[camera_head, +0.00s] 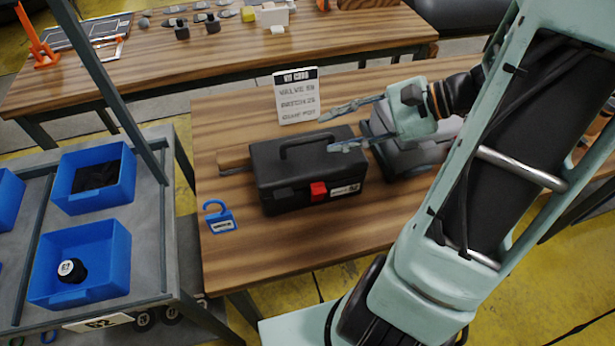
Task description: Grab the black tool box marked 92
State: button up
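The black tool box (283,182) sits upright on the wooden table, with a black top handle, a red latch and a small white label at its front right. The label's marking is too small to read surely. My gripper (325,132) is open, its two pale green fingers pointing left. The fingers are over the box's right rear part, near the right end of the handle. Nothing is between them that I can see, and I cannot tell whether the lower finger touches the box.
A white text card (297,96) stands behind the box. A blue padlock-shaped tag (219,218) lies to its left front. A grey case (402,157) is close on the right. A cart with blue bins (110,245) stands left. The table's front (300,240) is clear.

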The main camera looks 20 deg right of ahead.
aim_at(311, 139)
jog(key=x, duration=0.5)
jog(key=shift+d+f, duration=0.1)
jog(key=shift+f, duration=0.1)
jog(key=shift+c, duration=0.7)
grip_shut()
